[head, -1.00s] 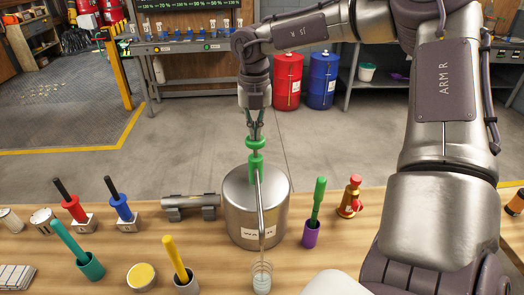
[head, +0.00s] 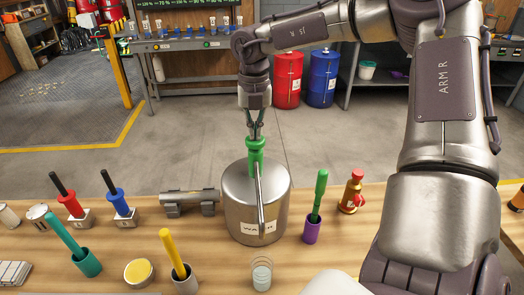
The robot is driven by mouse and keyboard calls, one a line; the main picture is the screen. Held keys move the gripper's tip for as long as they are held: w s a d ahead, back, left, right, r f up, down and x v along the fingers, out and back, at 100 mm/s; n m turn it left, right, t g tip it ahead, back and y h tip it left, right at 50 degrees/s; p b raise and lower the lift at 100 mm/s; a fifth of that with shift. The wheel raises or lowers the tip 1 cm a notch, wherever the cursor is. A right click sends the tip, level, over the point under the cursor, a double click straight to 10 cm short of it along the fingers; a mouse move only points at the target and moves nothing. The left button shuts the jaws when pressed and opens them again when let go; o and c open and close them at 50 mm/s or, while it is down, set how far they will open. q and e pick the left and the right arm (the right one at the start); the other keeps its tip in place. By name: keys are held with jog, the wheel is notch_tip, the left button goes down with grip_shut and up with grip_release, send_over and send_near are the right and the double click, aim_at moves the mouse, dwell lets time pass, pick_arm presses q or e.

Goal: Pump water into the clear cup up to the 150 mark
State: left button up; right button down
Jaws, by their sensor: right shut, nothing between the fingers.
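The metal water container (head: 237,205) stands on the wooden table with a label reading partly "WA". Its green pump (head: 256,156) rises from the top, and a thin metal spout (head: 261,205) runs down the front. My right gripper (head: 255,136) is shut at the top of the green pump, touching or just above it, pointing down. The clear cup (head: 262,274) stands on the table in front of the container, near the spout's lower end. It holds some water in its lower part; its marks are too small to read. My left gripper is not in view.
A purple holder with a green-handled tool (head: 313,225) stands right of the container, with a red-topped bottle (head: 352,192) beyond. A yellow-handled tool in a grey cup (head: 182,275) stands left of the clear cup. A metal cylinder (head: 188,200) lies on a stand at left.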

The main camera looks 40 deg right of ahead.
notch_tip(320, 180, up, 9)
jog(key=p, duration=0.4)
jog(key=shift+f, duration=0.1)
dwell(1.3)
